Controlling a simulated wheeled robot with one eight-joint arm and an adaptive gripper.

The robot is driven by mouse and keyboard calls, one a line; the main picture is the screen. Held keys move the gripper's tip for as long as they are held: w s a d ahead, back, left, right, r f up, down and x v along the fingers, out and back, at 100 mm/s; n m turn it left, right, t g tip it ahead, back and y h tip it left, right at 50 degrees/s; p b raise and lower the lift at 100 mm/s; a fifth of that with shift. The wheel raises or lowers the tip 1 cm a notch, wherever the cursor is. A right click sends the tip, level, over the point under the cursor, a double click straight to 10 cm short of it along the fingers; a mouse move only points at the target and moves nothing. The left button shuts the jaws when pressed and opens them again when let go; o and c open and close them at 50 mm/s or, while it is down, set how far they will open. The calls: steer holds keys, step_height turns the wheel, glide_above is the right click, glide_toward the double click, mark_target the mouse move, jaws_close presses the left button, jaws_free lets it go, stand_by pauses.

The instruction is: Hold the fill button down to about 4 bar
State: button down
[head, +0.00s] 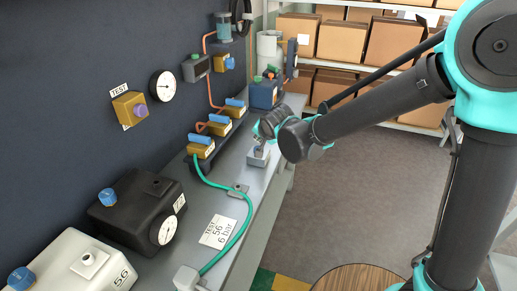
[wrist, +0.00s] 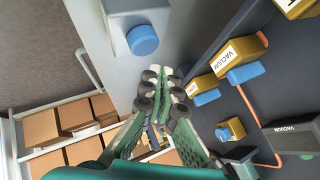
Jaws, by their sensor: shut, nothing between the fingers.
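A grey box (head: 258,158) sits on the bench just below my gripper (head: 265,130), which partly covers it. In the wrist view a grey box with a round blue button (wrist: 142,40) lies beyond the fingertips, apart from them. My gripper, also in the wrist view (wrist: 166,80), is shut with nothing in it. I see no label reading "fill", so I cannot tell surely which button it is. A round white gauge (head: 162,86) hangs on the wall beside a yellow TEST box (head: 131,108) with a purple knob. The gauge reading is too small to tell.
A black box (head: 135,212) with a gauge and a white box (head: 82,262) marked 56 stand at the near left. A green hose (head: 246,220) crosses the bench past a "TEST 56 6 bar" card (head: 219,231). Yellow valves (head: 201,149) line the wall. The floor at right is clear.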

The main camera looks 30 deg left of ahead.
steer(key=shift+r, duration=2)
steer(key=w+d+f+h, duration=0.2)
steer(key=d, duration=1.4)
steer(key=w+d+f+h, duration=0.2)
steer(key=w+d+f, duration=0.1)
steer(key=d, duration=1.3)
steer(key=s+d+f+g+h, duration=0.1)
steer(key=s+d+f, duration=0.2)
steer(key=s+d, duration=0.4)
steer(key=s+d+f+g+h, duration=0.1)
steer(key=s+d+f, duration=0.3)
steer(key=s+d, duration=0.4)
steer(key=d, duration=0.6)
steer(key=shift+d+f+n+g, duration=0.3)
steer(key=shift+d, duration=0.1)
steer(key=shift+a, duration=0.1)
